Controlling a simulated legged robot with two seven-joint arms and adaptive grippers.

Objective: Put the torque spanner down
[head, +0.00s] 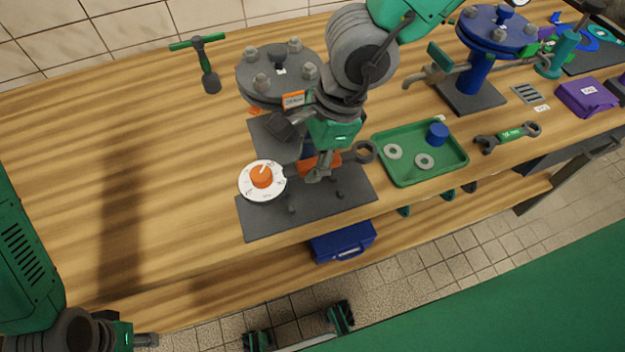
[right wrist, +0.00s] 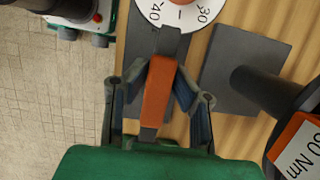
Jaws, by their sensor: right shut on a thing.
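My right gripper (head: 318,172) is shut on the orange grip of the torque spanner (head: 330,159), over the dark grey plate (head: 262,221) at the bench's front edge. In the right wrist view the spanner (right wrist: 158,92) lies between both fingers, and its dark end reaches the rim of a white dial. Its ring end (head: 367,151) points right in the head view. I cannot tell whether the spanner touches the plate. My left gripper (head: 142,340) is low at the bottom left, away from the bench things, mostly cut off; its opening is unclear.
The white dial with an orange knob (head: 262,177) sits at the plate's left. A grey bolted flange (head: 278,72) stands behind. A T-handled tool (head: 205,62) lies back left. The left bench is clear.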

